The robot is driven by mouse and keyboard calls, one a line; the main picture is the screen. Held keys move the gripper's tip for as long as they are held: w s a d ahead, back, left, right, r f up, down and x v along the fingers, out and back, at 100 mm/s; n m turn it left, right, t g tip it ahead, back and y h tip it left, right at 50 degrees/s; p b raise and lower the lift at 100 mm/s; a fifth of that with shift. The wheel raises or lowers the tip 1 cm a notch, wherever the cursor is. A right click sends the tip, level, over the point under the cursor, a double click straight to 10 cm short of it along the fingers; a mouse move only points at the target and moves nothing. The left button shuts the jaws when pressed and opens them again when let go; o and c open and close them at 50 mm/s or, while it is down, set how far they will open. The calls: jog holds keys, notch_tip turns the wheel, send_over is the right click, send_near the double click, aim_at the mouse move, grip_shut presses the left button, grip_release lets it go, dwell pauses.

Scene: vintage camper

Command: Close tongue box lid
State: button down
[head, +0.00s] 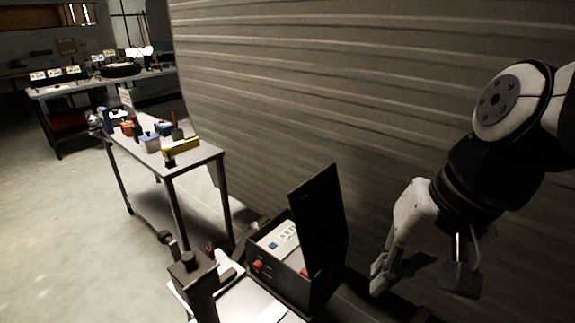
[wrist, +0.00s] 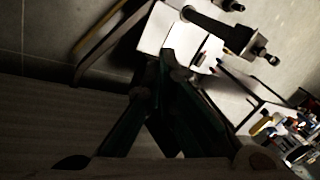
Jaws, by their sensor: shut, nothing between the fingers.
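The tongue box is a dark box (head: 265,278) on the white-topped trailer tongue, low in the middle of the head view. Its dark flat lid (head: 318,220) stands open, nearly upright, on the box's right side. A pale label and red items show inside the box. My gripper (head: 380,284) is to the right of the lid, apart from it in the picture, and points down. In the wrist view my gripper's dark fingers (wrist: 175,65) are together with nothing held. Dark edges and white surfaces lie beyond them; I cannot tell clearly which part is the lid.
The ribbed camper wall (head: 370,100) rises behind the box and my arm. A dark upright jack post (head: 192,285) stands left of the box. A cart (head: 205,152) carrying tools and bottles is further back left. A workbench (head: 90,84) stands beyond. The floor at left is clear.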

jog(key=w+a+f+m+y+b, duration=0.1)
jog(key=w+a+f+m+y, duration=0.3)
jog(key=w, duration=0.4)
jog(key=m+t+y+b, duration=0.4)
jog(key=m+t, duration=0.4)
jog(key=m, duration=1.1)
send_near(309, 200)
jog(key=x, duration=0.6)
jog(key=shift+a+f+b, duration=0.15)
jog(key=shift+b, duration=0.15)
jog(key=shift+w+a, duration=0.25)
jog(key=shift+w, duration=0.05)
jog(key=shift+a+h, duration=0.1)
jog(key=shift+h, duration=0.2)
